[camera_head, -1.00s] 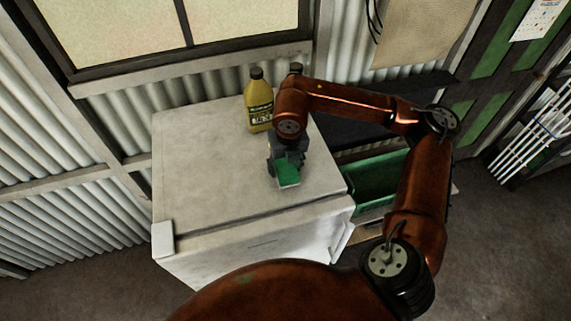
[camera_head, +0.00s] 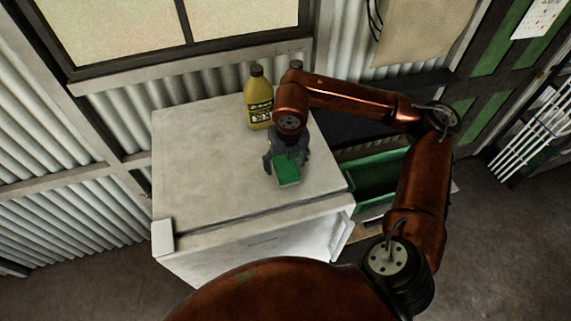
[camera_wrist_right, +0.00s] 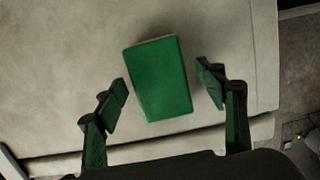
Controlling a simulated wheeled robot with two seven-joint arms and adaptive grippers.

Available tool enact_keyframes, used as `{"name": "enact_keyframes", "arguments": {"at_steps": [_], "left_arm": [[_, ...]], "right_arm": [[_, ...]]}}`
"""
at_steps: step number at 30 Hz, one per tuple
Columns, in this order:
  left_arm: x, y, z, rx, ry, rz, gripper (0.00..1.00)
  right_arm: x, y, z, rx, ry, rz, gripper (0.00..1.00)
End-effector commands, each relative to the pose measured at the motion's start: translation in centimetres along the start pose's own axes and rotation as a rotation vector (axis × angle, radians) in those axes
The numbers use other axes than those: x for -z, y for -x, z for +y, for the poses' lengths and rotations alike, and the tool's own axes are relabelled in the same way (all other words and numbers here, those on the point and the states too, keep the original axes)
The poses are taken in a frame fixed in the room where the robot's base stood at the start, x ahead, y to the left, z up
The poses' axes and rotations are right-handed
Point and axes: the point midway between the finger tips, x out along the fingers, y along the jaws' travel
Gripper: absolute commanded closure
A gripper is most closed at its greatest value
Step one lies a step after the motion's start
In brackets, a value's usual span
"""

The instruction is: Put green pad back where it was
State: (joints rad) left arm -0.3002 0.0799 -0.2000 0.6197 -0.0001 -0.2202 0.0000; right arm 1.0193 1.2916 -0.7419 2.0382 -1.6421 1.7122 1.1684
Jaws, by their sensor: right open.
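The green pad (camera_head: 287,171) lies on the white top of the chest-like appliance (camera_head: 205,170), near its front right part. In the right wrist view the pad (camera_wrist_right: 158,78) is a green block with a pale edge, slightly turned. My right gripper (camera_head: 284,164) is open above the pad. In the right wrist view its two fingers (camera_wrist_right: 166,92) stand on either side of the pad's near part, with a gap showing on both sides. My left gripper is not in view.
A yellow bottle with a dark cap (camera_head: 259,98) stands at the back of the top, left of my right arm. A second dark cap (camera_head: 296,65) shows partly behind the arm. A green crate (camera_head: 376,178) is to the right, lower down. The left of the top is clear.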

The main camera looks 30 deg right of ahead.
Motion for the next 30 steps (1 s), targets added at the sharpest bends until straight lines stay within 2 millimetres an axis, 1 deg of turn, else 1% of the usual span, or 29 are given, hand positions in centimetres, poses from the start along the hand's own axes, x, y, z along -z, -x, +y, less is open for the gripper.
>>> {"name": "enact_keyframes", "arguments": {"at_steps": [1,5,6,12,15,18,21,30], "left_arm": [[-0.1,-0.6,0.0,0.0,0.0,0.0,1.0],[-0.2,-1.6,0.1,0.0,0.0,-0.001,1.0],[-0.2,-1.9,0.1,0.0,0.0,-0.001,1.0],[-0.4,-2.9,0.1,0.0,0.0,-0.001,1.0],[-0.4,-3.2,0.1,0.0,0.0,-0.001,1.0],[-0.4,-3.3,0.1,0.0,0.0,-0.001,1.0],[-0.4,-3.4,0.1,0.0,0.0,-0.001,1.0],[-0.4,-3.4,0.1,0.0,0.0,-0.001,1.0]], "right_arm": [[-0.1,0.7,0.1,-0.003,0.0,-0.007,0.35],[-0.1,3.3,0.1,-0.003,0.001,-0.008,0.35],[-0.1,4.2,0.1,-0.004,0.001,-0.008,0.35],[-0.1,8.3,0.1,-0.003,0.0,-0.007,0.35],[-0.1,9.8,0.1,-0.002,0.0,-0.005,0.35],[0.0,10.7,0.1,-0.002,0.0,-0.003,0.35],[0.0,11.2,0.0,-0.001,0.0,-0.002,0.35],[0.0,11.3,0.0,-0.001,0.0,-0.002,0.35]]}}
